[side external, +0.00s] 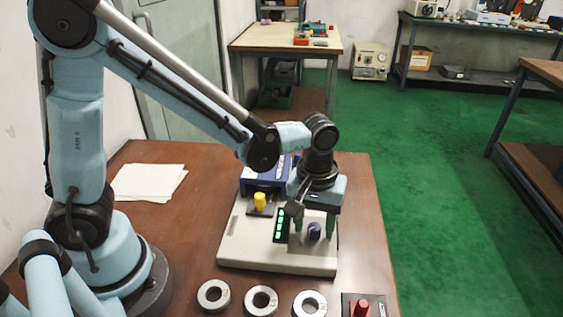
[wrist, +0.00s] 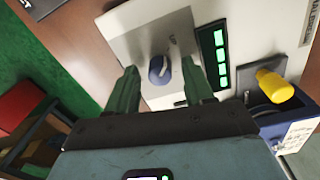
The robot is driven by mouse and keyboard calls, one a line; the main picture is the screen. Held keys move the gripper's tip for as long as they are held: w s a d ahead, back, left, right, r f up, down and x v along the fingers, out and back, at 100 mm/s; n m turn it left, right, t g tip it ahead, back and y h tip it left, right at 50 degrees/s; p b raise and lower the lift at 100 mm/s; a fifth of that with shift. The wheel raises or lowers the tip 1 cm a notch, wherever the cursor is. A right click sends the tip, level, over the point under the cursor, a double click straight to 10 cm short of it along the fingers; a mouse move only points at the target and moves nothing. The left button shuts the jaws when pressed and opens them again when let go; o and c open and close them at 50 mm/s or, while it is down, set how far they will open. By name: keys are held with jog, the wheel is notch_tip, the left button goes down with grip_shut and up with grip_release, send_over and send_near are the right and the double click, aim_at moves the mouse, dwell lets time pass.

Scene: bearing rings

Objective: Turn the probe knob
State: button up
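The probe knob is likely the dark blue knob (side external: 314,231) on the front right of a light beige device (side external: 235,235). The knob (wrist: 159,69) also shows in the wrist view, with a pale line across its top. My gripper (side external: 313,222) is over the device, pointing down. In the wrist view my gripper (wrist: 160,82) has two green fingers apart, one on each side of the knob, with gaps between them and it. I cannot tell how far the fingertips reach down beside the knob.
A yellow knob (side external: 260,200) and a lit green display (side external: 281,226) are on the same device. A blue box (side external: 262,178) stands behind. Three metal rings (side external: 261,300) and a red knob on a dark block (side external: 361,307) line the front. White papers (side external: 148,182) lie at left.

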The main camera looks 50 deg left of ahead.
grip_shut()
jog(key=shift+m, duration=0.3)
jog(key=m, duration=0.3)
jog(key=shift+m, duration=0.3)
jog(key=m, duration=0.4)
jog(key=shift+m, duration=0.3)
jog(key=m, duration=0.9)
jog(key=shift+g, duration=0.3)
